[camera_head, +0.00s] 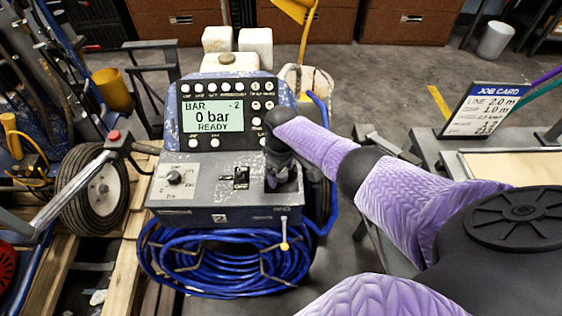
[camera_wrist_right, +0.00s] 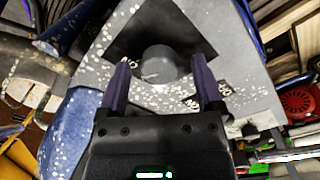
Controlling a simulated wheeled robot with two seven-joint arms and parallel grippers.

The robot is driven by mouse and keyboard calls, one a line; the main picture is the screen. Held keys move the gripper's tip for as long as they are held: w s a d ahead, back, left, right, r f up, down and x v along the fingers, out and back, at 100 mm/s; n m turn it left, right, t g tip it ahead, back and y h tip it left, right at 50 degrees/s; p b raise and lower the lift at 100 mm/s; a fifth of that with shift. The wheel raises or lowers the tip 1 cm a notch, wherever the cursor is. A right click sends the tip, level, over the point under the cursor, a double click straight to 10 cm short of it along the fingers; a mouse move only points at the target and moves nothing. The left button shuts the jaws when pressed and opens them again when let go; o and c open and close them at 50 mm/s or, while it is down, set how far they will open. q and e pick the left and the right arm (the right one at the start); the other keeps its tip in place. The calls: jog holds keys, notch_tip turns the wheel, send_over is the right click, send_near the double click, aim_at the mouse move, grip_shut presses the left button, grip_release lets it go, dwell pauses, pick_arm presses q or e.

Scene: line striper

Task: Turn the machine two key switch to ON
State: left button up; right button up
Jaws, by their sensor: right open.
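Machine two (camera_head: 200,218) has a grey sloped control panel marked 2, below a display (camera_head: 212,115) reading 0 bar READY. My right gripper (camera_head: 282,182) points down over the right part of this panel and hides what lies under it there. In the right wrist view, a round dark grey switch (camera_wrist_right: 158,64) sits on a black patch with small white lettering. The two fingers of my right gripper (camera_wrist_right: 162,72) are open, one on each side of the switch. I cannot tell whether they touch it. My left gripper is not in view.
A rotary dial (camera_head: 174,178) and a small black switch (camera_head: 241,177) sit left of my right gripper. A blue hose coil (camera_head: 215,262) hangs below. A handlebar with a red button (camera_head: 114,136) is at left. A job card (camera_head: 484,108) stands at right.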

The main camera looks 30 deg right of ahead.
jog(key=shift+r, duration=0.15)
notch_tip(320, 180, up, 10)
jog(key=p, duration=0.5)
jog(key=shift+p, duration=0.3)
jog(key=shift+f, duration=0.2)
